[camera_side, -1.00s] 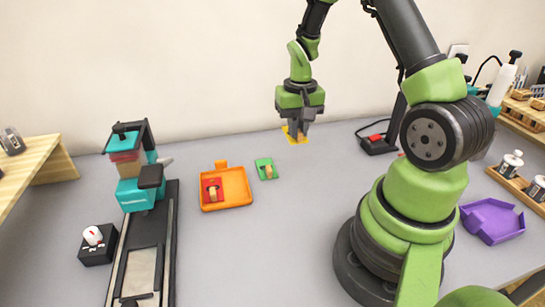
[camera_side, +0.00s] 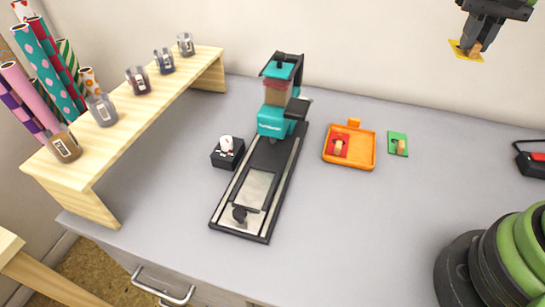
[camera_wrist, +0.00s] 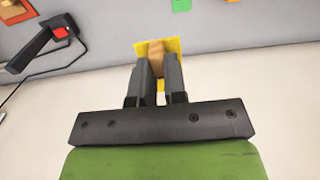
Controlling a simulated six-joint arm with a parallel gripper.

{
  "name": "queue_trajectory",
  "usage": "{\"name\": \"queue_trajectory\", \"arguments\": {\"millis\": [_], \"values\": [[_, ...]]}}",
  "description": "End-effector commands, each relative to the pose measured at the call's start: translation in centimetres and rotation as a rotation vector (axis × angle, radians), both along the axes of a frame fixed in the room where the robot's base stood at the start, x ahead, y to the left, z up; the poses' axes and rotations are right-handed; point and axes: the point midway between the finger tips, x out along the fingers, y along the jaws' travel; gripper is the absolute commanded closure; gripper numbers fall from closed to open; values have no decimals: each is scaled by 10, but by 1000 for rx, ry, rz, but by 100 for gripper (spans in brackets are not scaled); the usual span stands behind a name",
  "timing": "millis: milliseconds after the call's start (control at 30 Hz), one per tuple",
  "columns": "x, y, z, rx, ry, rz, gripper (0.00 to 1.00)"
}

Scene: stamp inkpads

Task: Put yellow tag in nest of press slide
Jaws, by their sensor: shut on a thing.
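My gripper (camera_side: 476,44) is at the upper right of the side view, shut on the wooden peg of the yellow tag (camera_side: 457,48). The tag hangs flat under the fingers, lifted above the table. In the wrist view the yellow tag (camera_wrist: 172,46) shows beyond the fingertips, its peg between them. The press (camera_side: 275,115) is teal and black and stands left of the middle. Its slide (camera_side: 257,190) runs toward the front, with a pale rectangular plate and a small black knob. My gripper is far to the right of the slide.
An orange tray (camera_side: 363,157) holds a red tag (camera_side: 334,146). A green tag (camera_side: 398,144) lies beside it. A black box (camera_side: 227,158) with a white knob stands left of the slide. A wooden shelf with jars (camera_side: 130,120) is at the left. The front table is clear.

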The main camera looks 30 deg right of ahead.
Motion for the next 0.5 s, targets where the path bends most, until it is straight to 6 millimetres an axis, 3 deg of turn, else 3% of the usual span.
{"name": "queue_trajectory", "arguments": {"millis": [167, 267, 367, 500], "values": [[34, 35, 1, -3, 1, 14, 100], [55, 66, 2, -4, 4, 18, 100], [76, 109, 2, -6, 3, 23, 100], [96, 187, 2, -8, 2, 24, 100]]}}
